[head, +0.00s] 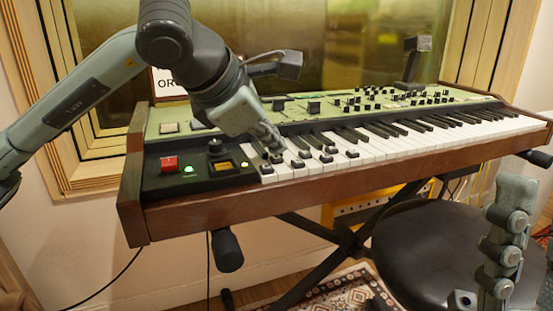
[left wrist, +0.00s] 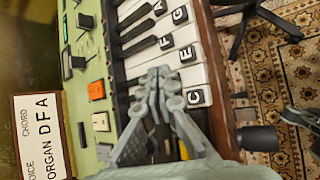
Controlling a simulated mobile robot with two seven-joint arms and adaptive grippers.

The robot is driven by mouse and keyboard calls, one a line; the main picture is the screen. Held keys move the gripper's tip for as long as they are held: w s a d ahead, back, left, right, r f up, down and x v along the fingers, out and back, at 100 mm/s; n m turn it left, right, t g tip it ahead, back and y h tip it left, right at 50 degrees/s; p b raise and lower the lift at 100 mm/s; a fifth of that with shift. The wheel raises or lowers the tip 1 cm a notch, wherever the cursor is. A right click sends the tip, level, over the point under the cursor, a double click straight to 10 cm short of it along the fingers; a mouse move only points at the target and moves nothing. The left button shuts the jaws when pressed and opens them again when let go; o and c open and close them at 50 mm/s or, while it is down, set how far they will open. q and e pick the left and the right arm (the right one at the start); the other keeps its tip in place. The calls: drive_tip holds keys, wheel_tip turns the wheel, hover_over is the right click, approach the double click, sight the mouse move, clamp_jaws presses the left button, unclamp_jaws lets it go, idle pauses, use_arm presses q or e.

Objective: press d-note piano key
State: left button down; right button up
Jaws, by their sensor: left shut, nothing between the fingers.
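The keyboard instrument's white and black keys (head: 400,145) run along its front, and small dark lettered blocks sit on the left-end keys. My left gripper (head: 272,143) is shut and empty, with its fingertips over those left-end keys. In the left wrist view, the shut fingertips (left wrist: 162,76) lie over the keys between the block marked C (left wrist: 196,97) and the block marked E (left wrist: 187,54). The D label is hidden, and I cannot tell whether the fingertips touch a key. My right gripper (head: 513,195) shows partly at the lower right, its opening unclear.
A sign (left wrist: 42,135) reads chord D F A, voice organ. A red switch (head: 169,164) and small lights sit on the left-end panel. A black round stool (head: 430,255) stands in front at the right. A window is behind the instrument.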

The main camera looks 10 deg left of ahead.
sight(274, 159)
use_arm(q)
drive_tip(key=shift+f+b, duration=0.7)
drive_tip(key=shift+b, duration=0.05)
idle(0.7)
drive_tip(key=shift+r, duration=0.15)
drive_tip(key=shift+r+p, duration=0.55)
drive_tip(key=shift+r, duration=0.4)
drive_tip(key=shift+r, duration=0.1)
drive_tip(key=shift+r+p, duration=1.5)
drive_tip(key=shift+r, duration=0.95)
